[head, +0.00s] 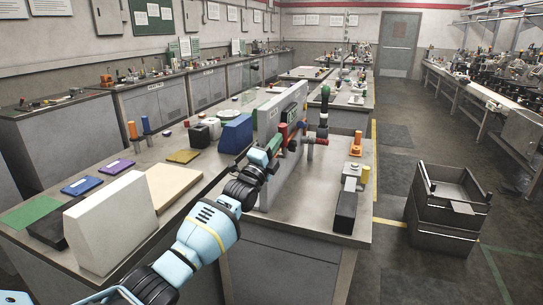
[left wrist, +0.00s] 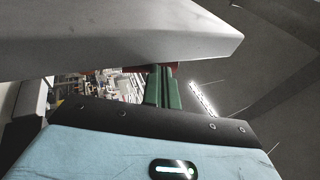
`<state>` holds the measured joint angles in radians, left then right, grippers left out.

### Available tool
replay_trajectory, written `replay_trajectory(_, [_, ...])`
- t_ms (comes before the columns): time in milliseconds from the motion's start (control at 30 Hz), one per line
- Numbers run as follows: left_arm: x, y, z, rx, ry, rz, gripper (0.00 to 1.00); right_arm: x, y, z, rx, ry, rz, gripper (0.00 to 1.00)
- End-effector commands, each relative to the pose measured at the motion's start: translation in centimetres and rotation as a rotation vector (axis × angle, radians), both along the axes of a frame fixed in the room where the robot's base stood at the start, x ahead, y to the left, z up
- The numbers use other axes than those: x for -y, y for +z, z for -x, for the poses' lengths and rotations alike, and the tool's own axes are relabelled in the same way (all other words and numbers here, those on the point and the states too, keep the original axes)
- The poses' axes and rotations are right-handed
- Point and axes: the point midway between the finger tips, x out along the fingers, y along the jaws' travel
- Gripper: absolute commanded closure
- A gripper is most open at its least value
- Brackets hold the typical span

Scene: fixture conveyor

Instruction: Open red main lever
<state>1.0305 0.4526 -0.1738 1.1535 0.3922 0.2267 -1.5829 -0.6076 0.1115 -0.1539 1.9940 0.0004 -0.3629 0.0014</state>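My left gripper (head: 277,141) reaches in from the lower left, at the pipe fixture beside the upright grey panel on the middle table. A small red upright part (head: 283,133), which looks like the red lever, stands right at its fingertips. I cannot tell whether they touch or whether the fingers are closed. In the left wrist view, green finger-like bars (left wrist: 163,90) point away from my wrist. A bit of red shows at their far end, partly hidden by a large grey edge (left wrist: 120,35). My right gripper is in neither view.

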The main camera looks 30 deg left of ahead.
Motion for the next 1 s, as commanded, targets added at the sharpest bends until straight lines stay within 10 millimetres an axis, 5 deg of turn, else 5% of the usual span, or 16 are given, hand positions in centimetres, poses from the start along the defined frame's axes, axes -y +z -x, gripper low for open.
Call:
replay_trajectory(400, [-0.4, 1.8, -1.4, -0.083, 0.001, 0.021, 1.00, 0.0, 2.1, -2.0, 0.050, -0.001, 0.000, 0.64])
replay_trajectory(1000, [-0.5, 1.4, -1.7, -0.120, 0.001, 0.029, 1.00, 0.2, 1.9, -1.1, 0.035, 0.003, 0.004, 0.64])
